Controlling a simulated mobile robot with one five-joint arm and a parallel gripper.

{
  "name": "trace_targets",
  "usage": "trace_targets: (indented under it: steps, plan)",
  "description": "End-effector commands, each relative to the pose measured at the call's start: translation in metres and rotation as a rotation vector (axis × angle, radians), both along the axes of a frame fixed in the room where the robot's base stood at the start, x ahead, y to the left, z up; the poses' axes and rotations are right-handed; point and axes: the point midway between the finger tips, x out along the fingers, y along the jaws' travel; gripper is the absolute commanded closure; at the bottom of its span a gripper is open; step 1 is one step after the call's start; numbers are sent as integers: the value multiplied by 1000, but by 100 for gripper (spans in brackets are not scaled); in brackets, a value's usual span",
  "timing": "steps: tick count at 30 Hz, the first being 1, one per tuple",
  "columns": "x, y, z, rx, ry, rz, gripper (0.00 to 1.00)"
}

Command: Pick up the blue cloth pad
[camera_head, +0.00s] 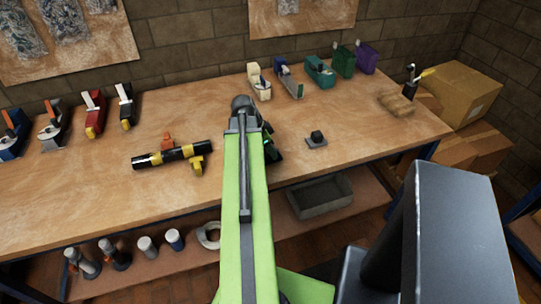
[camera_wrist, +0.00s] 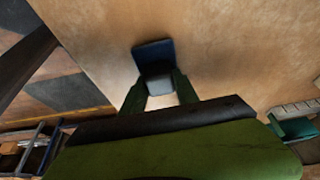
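A dark blue pad (camera_wrist: 153,54) with a paler grey-blue near face lies on the workbench in the wrist view. I take it to be the blue cloth pad. My gripper (camera_wrist: 160,82) has its two dark green fingers apart, one on each side of the pale near part. I cannot tell whether the fingers touch it. In the head view my gripper (camera_head: 272,148) is low over the front of the bench, mostly behind my green arm. I cannot make out the pad in the head view.
On the workbench (camera_head: 355,100), a black-and-yellow striped tool (camera_head: 172,154) lies left of my arm. A small dark knob on a grey plate (camera_head: 316,140) sits to the right. Several tools line the back. A grey bin (camera_head: 320,196) stands on the lower shelf.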

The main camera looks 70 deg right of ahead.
Motion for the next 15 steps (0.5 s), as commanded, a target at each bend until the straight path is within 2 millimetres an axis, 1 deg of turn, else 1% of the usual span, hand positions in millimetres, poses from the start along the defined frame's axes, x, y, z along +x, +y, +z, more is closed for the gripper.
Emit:
trace_targets:
  steps: [1,6,7,15]
  plan:
    - [0,0,0,0,0,0,76]
    - [0,0,0,0,0,0,98]
    - [0,0,0,0,0,0,100]
    - [0,0,2,0,0,0,100]
